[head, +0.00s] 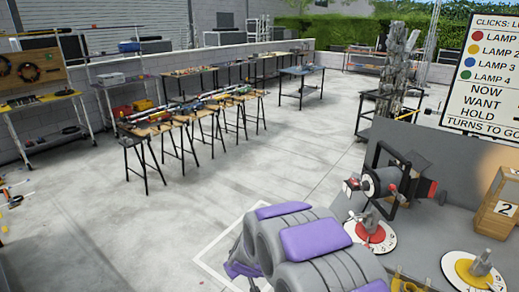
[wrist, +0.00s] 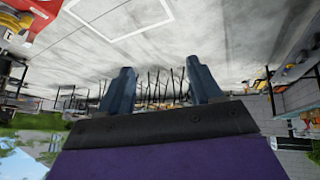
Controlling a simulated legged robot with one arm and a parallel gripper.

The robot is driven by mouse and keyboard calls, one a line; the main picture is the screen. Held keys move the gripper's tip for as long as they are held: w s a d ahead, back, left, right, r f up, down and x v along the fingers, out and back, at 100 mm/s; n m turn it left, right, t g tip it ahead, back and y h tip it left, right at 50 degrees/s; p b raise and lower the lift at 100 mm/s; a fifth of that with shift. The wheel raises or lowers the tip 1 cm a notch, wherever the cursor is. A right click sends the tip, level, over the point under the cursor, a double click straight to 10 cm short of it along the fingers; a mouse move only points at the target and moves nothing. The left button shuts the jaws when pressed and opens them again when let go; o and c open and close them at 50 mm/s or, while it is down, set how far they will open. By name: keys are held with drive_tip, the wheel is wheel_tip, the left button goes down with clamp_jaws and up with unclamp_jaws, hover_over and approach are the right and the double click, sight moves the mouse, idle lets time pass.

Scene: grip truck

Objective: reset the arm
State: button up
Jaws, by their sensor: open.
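My gripper (wrist: 159,68) shows in the wrist view as two dark blue fingers set well apart, with nothing between them. The wrist view is upside down, with the floor at the top and sky at the bottom left. The fingers touch nothing that I can see. In the head view, grey and purple links of my arm (head: 315,243) show at the bottom, beside the grey bench. The gripper's fingers cannot be made out in the head view.
A grey bench (head: 425,160) at right carries a black lamp (head: 385,185), a red-and-white disc (head: 382,238), a yellow-and-white disc (head: 450,262) and a wooden box marked 2 (head: 496,207). A sign (head: 490,85) stands behind. Tool-laden tables (head: 155,128) line the left. The concrete floor (head: 240,165) between is clear.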

drive_tip(key=s+d+r+m+g, duration=0.1)
drive_tip(key=s+d+r, duration=0.2)
drive_tip(key=s+r, duration=0.15)
drive_tip(key=s+d+r+m+g, duration=0.1)
drive_tip(key=s+d+r, duration=0.15)
drive_tip(key=s, duration=0.35)
drive_tip(key=s+d+r+g, duration=0.2)
drive_tip(key=s+r, duration=0.2)
drive_tip(key=s, duration=0.1)
drive_tip(key=s+d+r+m+g, duration=0.1)
drive_tip(key=s+d, duration=0.3)
drive_tip(key=s, duration=0.4)
drive_tip(key=s+d+r+m+g+h, duration=0.1)
drive_tip(key=s+d+r+m, duration=0.1)
drive_tip(key=s+d, duration=0.3)
drive_tip(key=s+d+r+m+g+h, duration=0.1)
drive_tip(key=s+d, duration=0.3)
drive_tip(key=s, duration=0.7)
drive_tip(key=shift+s+d+r+m+g, duration=0.15)
drive_tip(key=shift+s+r+m+g, duration=0.15)
drive_tip(key=shift+m+g, duration=0.35)
